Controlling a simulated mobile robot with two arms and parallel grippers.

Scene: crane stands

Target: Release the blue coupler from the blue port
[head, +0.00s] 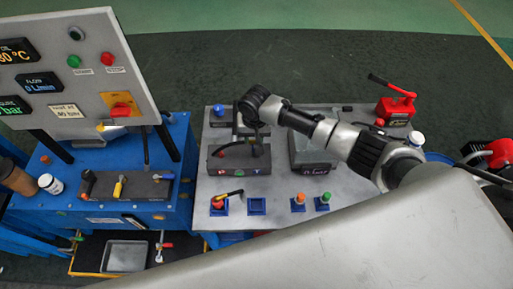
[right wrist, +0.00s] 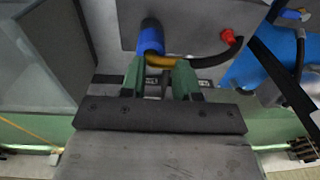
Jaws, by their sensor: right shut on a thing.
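The grey port box (head: 226,162) stands on the metal table. A black hose arcs over it from a red coupler on its left; the red coupler (right wrist: 228,36) also shows in the right wrist view. The blue coupler (right wrist: 150,38) stands at the box in the wrist view, with the hose's yellow end (right wrist: 159,60) beside it. My right gripper (right wrist: 160,70) is closed at the blue coupler, its two green fingers either side of it. In the head view my right gripper (head: 257,146) is over the box's right end and hides the blue coupler and port. My left gripper is out of view.
A row of blue pads (head: 257,206) with fittings lies along the table's front. A grey case (head: 312,152) stands right of the box. A red hand pump (head: 395,108) is at the back right. A control panel (head: 72,70) rises at the left.

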